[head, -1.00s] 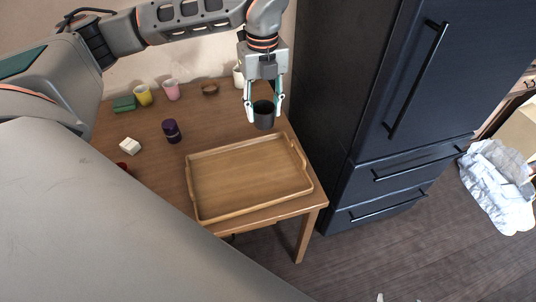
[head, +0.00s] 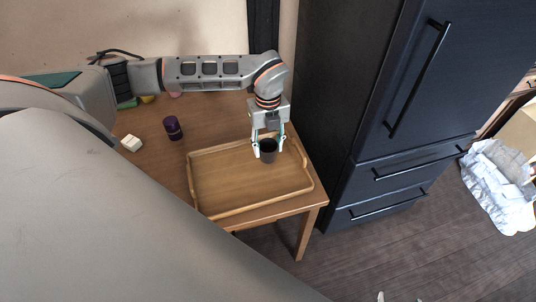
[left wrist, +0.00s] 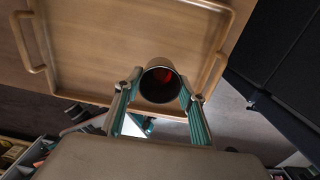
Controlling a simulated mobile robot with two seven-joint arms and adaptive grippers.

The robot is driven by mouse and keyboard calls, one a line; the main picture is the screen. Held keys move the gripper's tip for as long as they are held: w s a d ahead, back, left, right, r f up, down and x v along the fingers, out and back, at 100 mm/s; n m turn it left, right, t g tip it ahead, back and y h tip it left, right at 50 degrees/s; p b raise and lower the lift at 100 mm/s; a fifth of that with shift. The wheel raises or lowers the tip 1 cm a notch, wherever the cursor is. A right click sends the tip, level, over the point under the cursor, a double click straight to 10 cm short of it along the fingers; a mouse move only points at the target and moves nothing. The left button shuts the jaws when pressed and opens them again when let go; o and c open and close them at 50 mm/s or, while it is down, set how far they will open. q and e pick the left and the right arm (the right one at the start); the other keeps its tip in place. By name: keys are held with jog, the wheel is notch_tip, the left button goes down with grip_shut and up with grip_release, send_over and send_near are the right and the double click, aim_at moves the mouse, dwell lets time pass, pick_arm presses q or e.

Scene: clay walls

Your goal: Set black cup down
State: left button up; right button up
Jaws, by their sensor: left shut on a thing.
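The black cup (head: 268,152) is upright between the fingers of my left gripper (head: 268,148), over the back right part of the wooden tray. In the left wrist view the cup (left wrist: 160,82) shows its open mouth between the two fingertips of the gripper (left wrist: 160,90). The gripper is shut on the cup. I cannot tell whether the cup's base touches the tray. The tray (head: 225,200) lies on the wooden table and holds nothing else that I can see. My right gripper is not in view.
A dark purple jar (head: 173,128) and a small white block (head: 131,143) stand left of the tray on the table (head: 155,150). A dark fridge (head: 375,120) stands close to the table's right side. The tray's middle and front are clear.

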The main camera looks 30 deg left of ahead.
aim_at(268, 155)
pick_arm(q)
jog(key=shift+f, duration=2.2)
jog(key=shift+f, duration=0.2)
jog(key=o, duration=1.2)
notch_tip(268, 155, up, 12)
jog(key=shift+r, duration=0.2)
